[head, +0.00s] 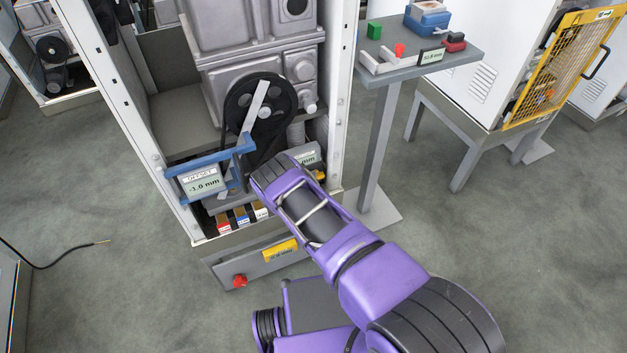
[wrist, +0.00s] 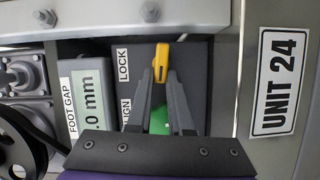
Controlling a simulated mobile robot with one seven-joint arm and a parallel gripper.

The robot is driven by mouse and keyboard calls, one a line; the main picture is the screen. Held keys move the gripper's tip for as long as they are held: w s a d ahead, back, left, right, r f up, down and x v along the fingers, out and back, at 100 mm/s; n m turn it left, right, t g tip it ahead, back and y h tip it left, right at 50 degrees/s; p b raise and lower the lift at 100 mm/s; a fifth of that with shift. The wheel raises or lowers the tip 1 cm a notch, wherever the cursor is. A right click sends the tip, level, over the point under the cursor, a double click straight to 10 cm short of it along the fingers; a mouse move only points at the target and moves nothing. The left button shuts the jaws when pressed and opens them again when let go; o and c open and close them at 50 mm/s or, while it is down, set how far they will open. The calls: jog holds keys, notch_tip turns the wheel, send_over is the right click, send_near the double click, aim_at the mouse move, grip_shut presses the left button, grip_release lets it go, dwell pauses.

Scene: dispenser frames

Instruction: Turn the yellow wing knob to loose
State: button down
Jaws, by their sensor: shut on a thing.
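The yellow wing knob (wrist: 161,60) shows in the wrist view on a dark panel (wrist: 198,70). My gripper (wrist: 162,75) has one dark finger on each side of the knob and is shut on it. A green patch (wrist: 160,120) shows between the fingers. In the head view, a bit of yellow (head: 320,175) shows beside my wrist; the fingertips are hidden there.
A FOOT GAP display (wrist: 90,95) is left of the panel, its reading partly cut off. A UNIT 24 plate (wrist: 275,82) is at the right. The head view shows a black pulley wheel (head: 260,103), a blue bracket (head: 200,168) with an OFFSET display, and a red knob (head: 240,281).

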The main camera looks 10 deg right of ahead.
jog(key=shift+s+f+n+t, duration=0.1)
jog(key=shift+f+n+t, duration=0.15)
jog(key=shift+n, duration=0.35)
jog(key=shift+d, duration=0.1)
jog(key=c, duration=1.1)
grip_release()
